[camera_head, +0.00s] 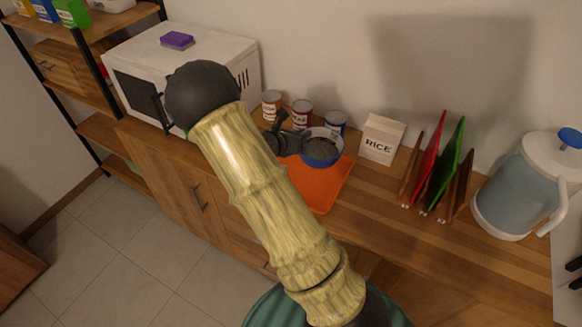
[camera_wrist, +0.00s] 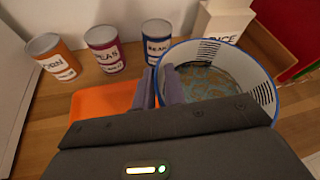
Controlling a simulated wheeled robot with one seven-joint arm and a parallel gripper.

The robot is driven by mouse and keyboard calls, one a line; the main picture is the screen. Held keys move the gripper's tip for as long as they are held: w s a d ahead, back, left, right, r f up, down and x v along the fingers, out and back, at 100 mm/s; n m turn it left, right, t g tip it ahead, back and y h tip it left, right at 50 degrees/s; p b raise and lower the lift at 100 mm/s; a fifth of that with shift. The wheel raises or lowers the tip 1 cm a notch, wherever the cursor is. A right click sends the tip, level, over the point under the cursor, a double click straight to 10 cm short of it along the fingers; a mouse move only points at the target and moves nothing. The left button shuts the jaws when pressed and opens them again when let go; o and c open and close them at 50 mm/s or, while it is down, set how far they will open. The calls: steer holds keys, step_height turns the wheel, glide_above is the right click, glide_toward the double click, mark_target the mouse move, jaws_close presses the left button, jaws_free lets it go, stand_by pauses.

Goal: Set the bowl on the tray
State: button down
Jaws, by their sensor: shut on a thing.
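The bowl (camera_head: 321,150) is blue and white outside with a greyish patterned inside. In the wrist view the bowl (camera_wrist: 262,84) has its left wall between the two fingers of my gripper (camera_wrist: 166,88). My gripper is shut on that wall. The orange tray (camera_head: 326,187) lies flat on the wooden counter, below and around the bowl in the head view. In the wrist view the tray (camera_wrist: 98,103) shows to the left of the bowl. I cannot tell whether the bowl touches the tray. My arm covers part of the tray in the head view.
Several cans stand behind, including an orange one (camera_head: 271,105) and a red one (camera_head: 302,113). A rice box (camera_head: 382,138) stands right of the bowl, then a rack of coloured boards (camera_head: 445,165) and a pitcher (camera_head: 520,190). A microwave (camera_head: 190,60) stands left.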

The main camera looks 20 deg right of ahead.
steer(key=shift+s+d, duration=0.15)
steer(key=shift+s, duration=0.25)
glide_above(301, 171)
step_height(301, 171, down, 6)
steer(key=shift+r, duration=0.2)
steer(key=shift+f, duration=0.1)
steer(key=shift+f+p, duration=0.4)
steer(key=shift+f, duration=1.6)
steer(key=shift+f, duration=0.2)
steer(key=c, duration=1.5)
jaws_free()
steer(key=shift+o, duration=0.2)
